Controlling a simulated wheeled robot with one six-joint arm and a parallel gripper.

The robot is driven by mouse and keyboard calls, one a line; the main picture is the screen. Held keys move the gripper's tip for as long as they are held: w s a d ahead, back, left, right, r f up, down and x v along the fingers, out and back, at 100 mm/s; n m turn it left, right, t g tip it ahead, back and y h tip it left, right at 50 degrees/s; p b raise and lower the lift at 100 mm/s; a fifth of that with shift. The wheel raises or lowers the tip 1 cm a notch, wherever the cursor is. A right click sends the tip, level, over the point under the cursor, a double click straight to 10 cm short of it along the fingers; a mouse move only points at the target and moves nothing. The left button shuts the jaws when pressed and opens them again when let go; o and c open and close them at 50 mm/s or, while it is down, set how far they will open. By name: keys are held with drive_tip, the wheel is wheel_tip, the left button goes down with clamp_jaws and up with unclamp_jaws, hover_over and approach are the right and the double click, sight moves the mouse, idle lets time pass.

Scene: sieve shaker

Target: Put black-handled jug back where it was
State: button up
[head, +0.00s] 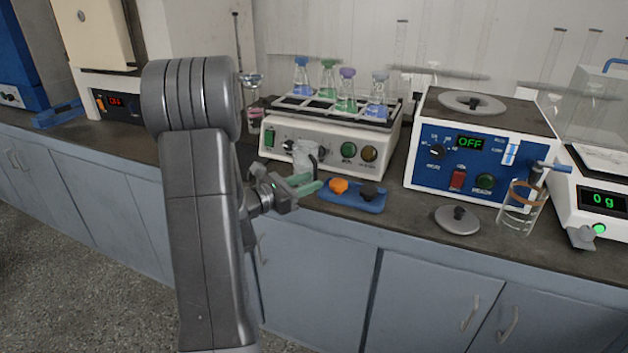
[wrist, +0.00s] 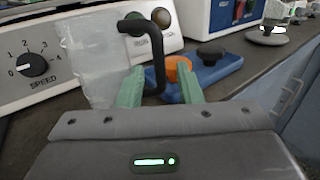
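The black-handled jug is a clear vessel (wrist: 88,58) with a black handle (wrist: 158,62) on its right side in the wrist view. In the head view the jug (head: 304,155) shows in front of the shaker's left part, partly hidden behind my gripper. My gripper (head: 305,184) has green fingers and is at the jug's handle. In the wrist view the fingers (wrist: 159,88) stand apart, with the lower part of the handle between them. A gap shows on the handle's right side. I cannot tell whether the left finger touches it.
A shaker (head: 330,137) with several stoppered flasks stands behind the jug. A blue tray (head: 372,208) with orange and black knobbed pieces lies close on the right. A round lid (head: 457,225), a blue-handled jug (head: 518,218) and a scale (head: 597,200) are further right. The bench's front edge is near.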

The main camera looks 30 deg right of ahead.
drive_tip(key=s+a, duration=0.1)
drive_tip(key=a, duration=0.8)
drive_tip(key=shift+a, duration=0.3)
